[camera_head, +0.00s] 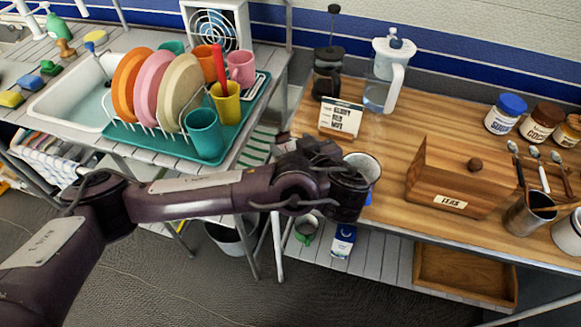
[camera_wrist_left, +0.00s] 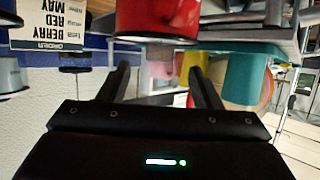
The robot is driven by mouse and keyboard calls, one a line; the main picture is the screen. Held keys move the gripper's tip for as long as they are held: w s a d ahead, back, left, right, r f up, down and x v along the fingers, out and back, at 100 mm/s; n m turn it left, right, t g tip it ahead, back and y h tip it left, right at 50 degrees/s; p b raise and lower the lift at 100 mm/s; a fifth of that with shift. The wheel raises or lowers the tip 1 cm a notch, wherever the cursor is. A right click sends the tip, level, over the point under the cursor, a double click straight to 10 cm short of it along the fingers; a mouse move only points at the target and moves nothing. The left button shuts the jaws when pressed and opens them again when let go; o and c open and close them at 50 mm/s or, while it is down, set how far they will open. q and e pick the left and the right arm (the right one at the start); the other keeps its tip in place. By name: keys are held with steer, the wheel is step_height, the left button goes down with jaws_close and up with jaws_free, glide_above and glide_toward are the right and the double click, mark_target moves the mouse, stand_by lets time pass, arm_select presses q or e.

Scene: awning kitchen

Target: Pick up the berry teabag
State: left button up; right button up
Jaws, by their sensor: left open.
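I cannot see a berry teabag in either view. A wooden tea box (camera_head: 465,182) with a "TEAS" label and a round knob stands on the wooden counter at the right; its inside is hidden. An order card (camera_head: 341,118) stands at the back left of the counter; in the wrist view the card (camera_wrist_left: 42,28) appears upside down and reads "berry", "red" and "May". My left gripper (camera_head: 348,195) is at the counter's left front, left of the tea box. In the wrist view its fingers (camera_wrist_left: 162,85) are apart with nothing held. My right gripper is out of view.
A pale-lined mug (camera_head: 362,163) is partly hidden behind my left gripper. A red mug (camera_wrist_left: 157,18) shows just beyond the fingers in the wrist view. A spoon holder (camera_head: 530,215) and jars (camera_head: 505,113) stand at the right. A dish rack (camera_head: 190,140) is left.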

mark_target(283, 136)
arm_select(q)
steer(key=shift+p+x, duration=0.65)
steer(key=shift+x, duration=1.7)
steer(key=shift+s+d+f, duration=0.1)
jaws_close()
